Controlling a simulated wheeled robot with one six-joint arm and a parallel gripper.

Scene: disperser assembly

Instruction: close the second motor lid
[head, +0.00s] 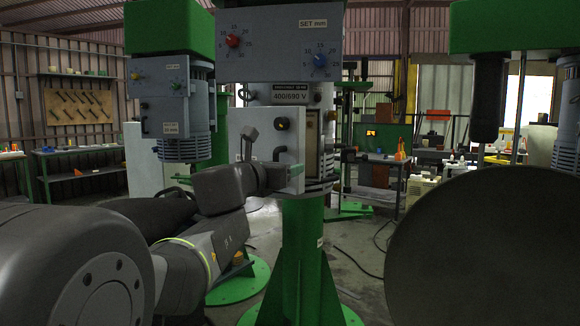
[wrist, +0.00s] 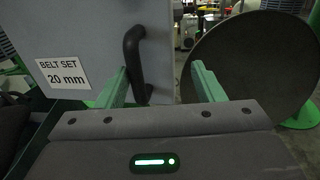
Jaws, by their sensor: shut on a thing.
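The second motor lid (head: 264,148) is a light grey panel on the middle machine, below its "400/690 V" plate. In the wrist view the lid (wrist: 103,30) fills the upper left and bears a "BELT SET 20 mm" label. Its black bar handle (wrist: 134,58) stands upright between my fingers, nearer the left one. My gripper (wrist: 160,70) has two green fingers and is shut on the handle. In the head view my gripper (head: 276,175) reaches the lid from the left; its fingertips are hard to make out. I cannot tell how far the lid stands from its box.
The middle machine's green column (head: 301,250) stands below the lid. Another green machine (head: 172,100) with a grey panel is at the left. A large dark disc (head: 490,250) fills the right front. Workbenches (head: 80,165) line the back, and cables lie on the floor.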

